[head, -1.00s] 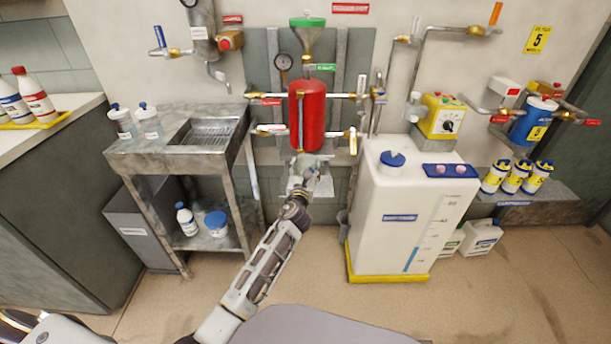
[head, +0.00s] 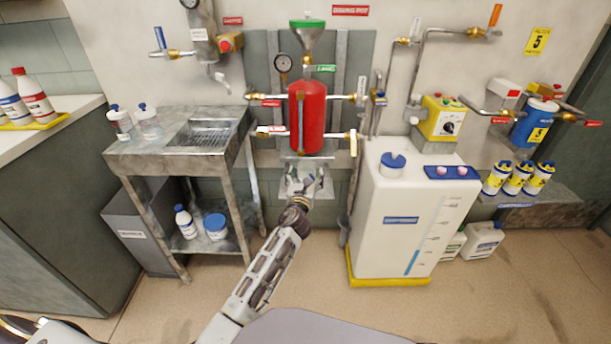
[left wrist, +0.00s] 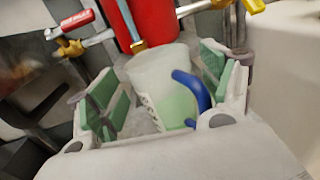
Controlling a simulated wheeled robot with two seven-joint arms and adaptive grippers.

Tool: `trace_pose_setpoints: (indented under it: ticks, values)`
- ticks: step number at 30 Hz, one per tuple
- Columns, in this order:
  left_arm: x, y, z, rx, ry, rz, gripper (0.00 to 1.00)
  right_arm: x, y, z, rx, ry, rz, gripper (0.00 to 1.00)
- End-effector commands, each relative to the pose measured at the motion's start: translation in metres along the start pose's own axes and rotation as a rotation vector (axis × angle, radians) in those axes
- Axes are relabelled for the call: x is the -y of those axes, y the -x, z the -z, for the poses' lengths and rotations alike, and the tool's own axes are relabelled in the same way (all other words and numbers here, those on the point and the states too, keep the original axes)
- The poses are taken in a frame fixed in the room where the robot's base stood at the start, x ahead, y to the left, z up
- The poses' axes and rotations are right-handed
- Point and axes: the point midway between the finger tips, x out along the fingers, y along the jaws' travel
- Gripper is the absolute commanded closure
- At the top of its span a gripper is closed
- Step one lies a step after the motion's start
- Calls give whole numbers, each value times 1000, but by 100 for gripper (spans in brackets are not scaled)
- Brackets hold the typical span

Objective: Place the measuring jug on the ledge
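The measuring jug (left wrist: 162,90) is a translucent pale cup with a blue handle and a greenish tint low down. In the left wrist view it stands between the green-padded fingers of my left gripper (left wrist: 165,95). The fingers are spread, with gaps beside the jug, so they look open around it. In the head view my left gripper (head: 309,183) is just below the red dosing pot (head: 307,117), at the grey ledge (head: 318,157). The jug is hard to make out there. Whether its base rests on the ledge is hidden. My right gripper is not in view.
A steel sink table (head: 180,155) stands left of my arm. A large white tank (head: 405,225) on a yellow base stands close on the right. Brass-fitted valves and pipes (head: 350,135) flank the pot. The floor between table and tank is mostly clear.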

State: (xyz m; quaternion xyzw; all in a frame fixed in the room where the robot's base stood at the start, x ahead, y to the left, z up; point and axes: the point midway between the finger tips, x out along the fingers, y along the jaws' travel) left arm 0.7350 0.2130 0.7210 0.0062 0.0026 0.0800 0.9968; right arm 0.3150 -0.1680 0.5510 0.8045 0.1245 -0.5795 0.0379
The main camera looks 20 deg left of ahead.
Motion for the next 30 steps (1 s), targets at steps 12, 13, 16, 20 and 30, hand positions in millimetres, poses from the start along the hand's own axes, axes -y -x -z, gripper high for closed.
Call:
trace_pose_setpoints:
  ticks: [12, 13, 16, 20, 30]
  values:
    - [0, 0, -2, 0, 1, 0, 17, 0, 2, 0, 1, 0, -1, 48]
    - [0, 0, -3, 0, 1, 0, 17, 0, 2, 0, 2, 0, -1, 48]
    - [0, 4, -2, -1, 0, 0, 17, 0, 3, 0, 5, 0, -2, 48]
    - [0, 12, -2, 0, 0, 1, 17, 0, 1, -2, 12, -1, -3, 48]
    - [0, 43, -2, -1, -1, 0, 17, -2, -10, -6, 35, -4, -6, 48]
